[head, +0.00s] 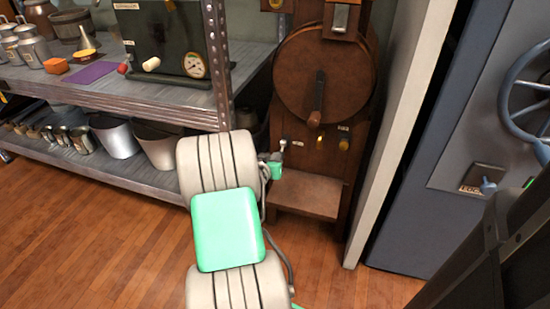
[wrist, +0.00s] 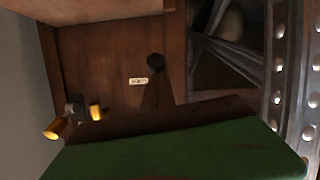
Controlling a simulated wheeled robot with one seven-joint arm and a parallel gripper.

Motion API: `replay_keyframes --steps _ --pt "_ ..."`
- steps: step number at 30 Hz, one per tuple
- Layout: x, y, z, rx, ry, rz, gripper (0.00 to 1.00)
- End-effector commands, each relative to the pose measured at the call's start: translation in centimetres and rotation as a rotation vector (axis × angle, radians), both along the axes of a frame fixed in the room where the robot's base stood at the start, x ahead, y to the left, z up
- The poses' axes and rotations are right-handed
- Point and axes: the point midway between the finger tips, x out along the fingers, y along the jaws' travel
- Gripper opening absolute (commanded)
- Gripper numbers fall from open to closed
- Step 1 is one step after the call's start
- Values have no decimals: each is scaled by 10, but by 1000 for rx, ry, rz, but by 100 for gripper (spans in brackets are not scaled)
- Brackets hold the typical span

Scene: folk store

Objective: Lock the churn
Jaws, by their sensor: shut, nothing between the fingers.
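The churn looks to be the brown wooden cabinet with a round drum (head: 300,75) and a dark crank handle (head: 317,100) in the head view. A small pale lever with a label (head: 297,143) is on its lower left front. My gripper (head: 276,162) is shut and empty, just in front of the lower left panel near the pale lever. Contact is unclear. In the wrist view a label (wrist: 138,81) shows upside down, near a dark round shape.
A metal shelf (head: 165,105) with pots, buckets and a gauge box stands left; its perforated post (head: 218,60) is close to my arm. A wooden ledge (head: 305,195) juts below. A pale partition and a blue-grey door with a wheel (head: 520,90) stand right. Floor is clear.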

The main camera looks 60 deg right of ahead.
Motion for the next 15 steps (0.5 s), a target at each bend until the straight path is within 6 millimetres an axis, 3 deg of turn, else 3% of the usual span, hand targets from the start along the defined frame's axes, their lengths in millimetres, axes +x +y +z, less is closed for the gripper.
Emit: replay_keyframes --steps 15 --pt "-4 0 -21 15 4 -7 0"
